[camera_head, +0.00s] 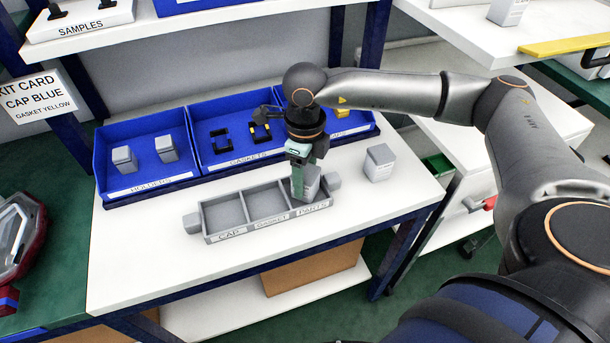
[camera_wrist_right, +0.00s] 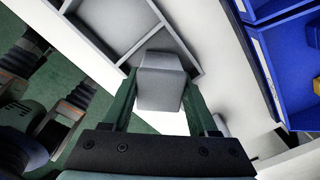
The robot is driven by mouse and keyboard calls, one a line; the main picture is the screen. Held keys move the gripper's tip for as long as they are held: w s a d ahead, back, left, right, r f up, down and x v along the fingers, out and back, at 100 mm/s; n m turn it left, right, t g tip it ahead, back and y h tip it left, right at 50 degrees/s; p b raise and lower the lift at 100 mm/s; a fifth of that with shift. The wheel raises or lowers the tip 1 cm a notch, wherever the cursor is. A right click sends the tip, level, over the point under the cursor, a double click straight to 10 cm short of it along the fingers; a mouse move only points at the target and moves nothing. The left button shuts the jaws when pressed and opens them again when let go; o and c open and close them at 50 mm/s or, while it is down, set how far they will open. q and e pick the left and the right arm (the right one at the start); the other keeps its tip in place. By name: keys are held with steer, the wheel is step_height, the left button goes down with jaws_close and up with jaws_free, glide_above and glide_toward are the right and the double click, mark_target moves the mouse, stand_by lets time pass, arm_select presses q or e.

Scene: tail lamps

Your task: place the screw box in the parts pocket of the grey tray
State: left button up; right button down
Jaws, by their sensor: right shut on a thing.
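The grey tray (camera_head: 208,221) lies on the white table, with three pockets labelled CAP, GASKET and PARTS. The cap and gasket pockets look empty. My right gripper (camera_head: 303,188) points down at the tray's right end and is shut on a light grey box, the screw box (camera_head: 313,181). The box is at the parts pocket, partly hidden by a green finger. In the wrist view the box (camera_wrist_right: 161,82) sits between both fingers, beside the tray's pockets (camera_wrist_right: 110,22). I cannot tell whether it touches the pocket floor. My left gripper is not in view.
Blue bins (camera_head: 150,183) stand behind the tray, holding grey holders and dark gaskets. Another grey box (camera_head: 379,163) stands on the table to the right. The table front (camera_head: 140,262) is clear. A kit card (camera_head: 38,97) reads CAP BLUE, GASKET YELLOW.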

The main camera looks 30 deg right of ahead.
mark_target(305, 171)
steer(key=shift+f, duration=0.2)
steer(key=shift+c, duration=0.9)
jaws_free()
step_height(305, 171, up, 12)
steer(key=shift+r+p, duration=0.1)
steer(key=shift+p, duration=0.25)
